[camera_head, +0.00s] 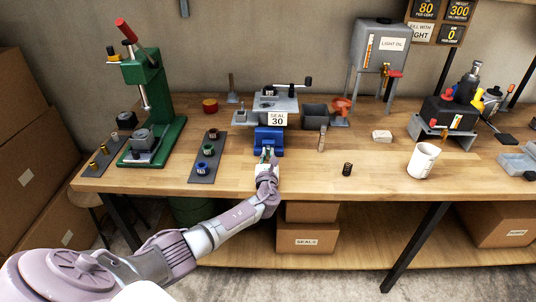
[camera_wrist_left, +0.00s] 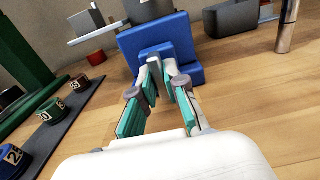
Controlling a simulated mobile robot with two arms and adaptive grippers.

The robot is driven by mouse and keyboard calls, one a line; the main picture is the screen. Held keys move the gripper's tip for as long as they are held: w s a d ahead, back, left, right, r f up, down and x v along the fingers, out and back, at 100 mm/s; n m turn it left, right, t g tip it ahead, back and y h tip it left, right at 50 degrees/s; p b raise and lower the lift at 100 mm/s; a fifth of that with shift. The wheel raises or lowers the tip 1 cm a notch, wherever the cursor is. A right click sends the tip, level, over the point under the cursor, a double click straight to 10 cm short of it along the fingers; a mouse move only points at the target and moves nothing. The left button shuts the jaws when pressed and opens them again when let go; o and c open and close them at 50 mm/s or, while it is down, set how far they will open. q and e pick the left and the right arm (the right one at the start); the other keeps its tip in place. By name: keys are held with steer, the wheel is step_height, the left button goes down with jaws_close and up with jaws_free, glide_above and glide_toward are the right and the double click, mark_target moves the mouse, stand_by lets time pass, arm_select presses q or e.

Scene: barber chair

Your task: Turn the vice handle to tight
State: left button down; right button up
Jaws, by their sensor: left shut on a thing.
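The blue vice (camera_head: 268,138) stands near the front edge of the wooden bench, and its blue body (camera_wrist_left: 186,35) fills the upper middle of the left wrist view. My left gripper (camera_head: 267,156) is at the front face of the vice, shut on its handle. In the left wrist view the gripper's green-padded fingers (camera_wrist_left: 160,72) reach to the low front of the vice. The handle is mostly hidden between the fingertips, so its angle cannot be told. My right gripper is not in view.
A green press (camera_head: 150,95) stands to the left, beside a dark strip (camera_head: 205,165) with several rings. A small dark cylinder (camera_head: 347,169) and a white cup (camera_head: 423,160) stand to the right, with bare bench between.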

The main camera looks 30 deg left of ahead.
arm_select(q)
steer(key=shift+f, duration=0.1)
steer(key=c, duration=1.2)
jaws_free()
steer(key=v, duration=1.2)
steer(key=shift+s, duration=0.15)
